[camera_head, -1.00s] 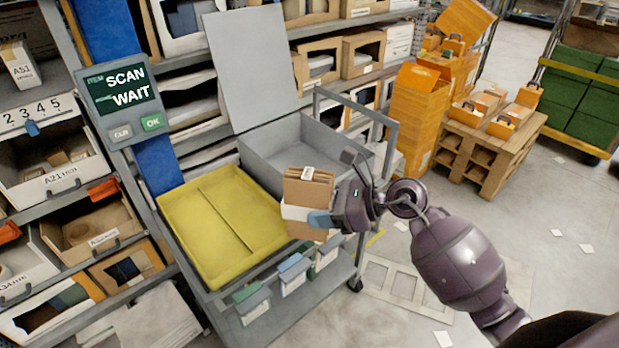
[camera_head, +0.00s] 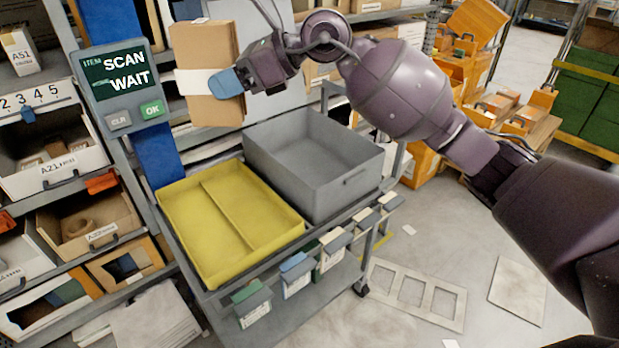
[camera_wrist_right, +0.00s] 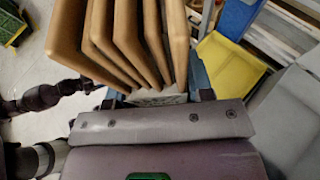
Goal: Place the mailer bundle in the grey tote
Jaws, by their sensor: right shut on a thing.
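The mailer bundle (camera_head: 203,58) is a stack of brown mailers with a white band around it. My right gripper (camera_head: 232,84) is shut on it at the band and holds it up in the air, near the scanner screen and above the back of the cart. In the right wrist view the brown mailers (camera_wrist_right: 128,40) stand between the fingers, seen edge-on. The grey tote (camera_head: 290,180) is an open, empty box on the cart, below and to the right of the bundle. It shows partly at the right edge of the wrist view (camera_wrist_right: 290,125). My left gripper is not in view.
A yellow divided tray (camera_head: 205,257) sits beside the tote on the cart. A screen reading "SCAN WAIT" (camera_head: 120,82) stands at the left. Racks with bins (camera_head: 82,215) line the left and back. Open floor (camera_head: 440,250) lies to the right.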

